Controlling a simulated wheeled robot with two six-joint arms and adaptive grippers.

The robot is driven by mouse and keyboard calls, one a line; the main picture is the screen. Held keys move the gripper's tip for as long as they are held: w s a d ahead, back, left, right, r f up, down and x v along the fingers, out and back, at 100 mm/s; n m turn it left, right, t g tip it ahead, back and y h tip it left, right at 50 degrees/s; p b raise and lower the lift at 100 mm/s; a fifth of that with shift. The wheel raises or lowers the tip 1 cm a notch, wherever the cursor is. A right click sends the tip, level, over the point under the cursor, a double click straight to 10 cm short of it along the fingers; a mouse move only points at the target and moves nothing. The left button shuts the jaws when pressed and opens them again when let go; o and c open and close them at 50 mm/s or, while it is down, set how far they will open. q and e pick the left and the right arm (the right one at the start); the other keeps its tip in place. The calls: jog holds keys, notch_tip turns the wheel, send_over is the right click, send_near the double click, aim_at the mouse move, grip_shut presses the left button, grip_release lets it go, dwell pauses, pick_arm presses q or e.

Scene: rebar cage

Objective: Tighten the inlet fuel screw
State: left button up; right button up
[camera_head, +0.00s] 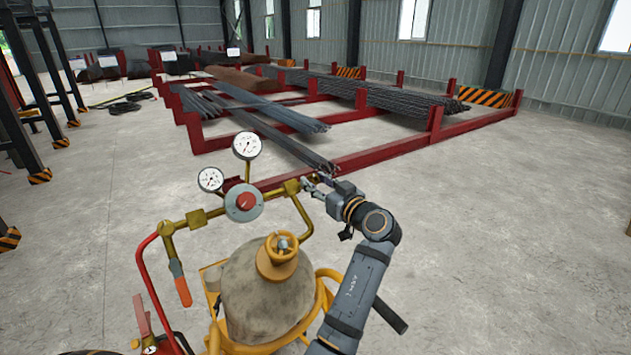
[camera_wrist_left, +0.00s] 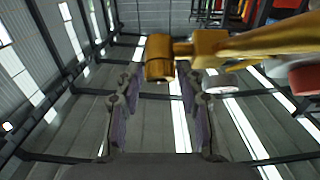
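A gas rig with brass pipes stands in front of me in the head view. The brass fitting at the right end of its pipe (camera_head: 291,187), which looks like the inlet fuel screw, also shows in the left wrist view (camera_wrist_left: 160,58). My left gripper (camera_head: 313,185) is just right of this fitting. In the left wrist view its two fingers (camera_wrist_left: 160,85) are spread apart, with the fitting at the gap between the tips. I cannot tell whether they touch it. My right gripper is in neither view.
A yellow-topped cylinder (camera_head: 268,290) stands below, and an orange-handled valve (camera_head: 180,284) hangs at the left. Red racks (camera_head: 400,148) with rebar lie behind. Open concrete floor (camera_head: 520,240) is on the right.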

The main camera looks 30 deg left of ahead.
pick_arm(q)
grip_shut()
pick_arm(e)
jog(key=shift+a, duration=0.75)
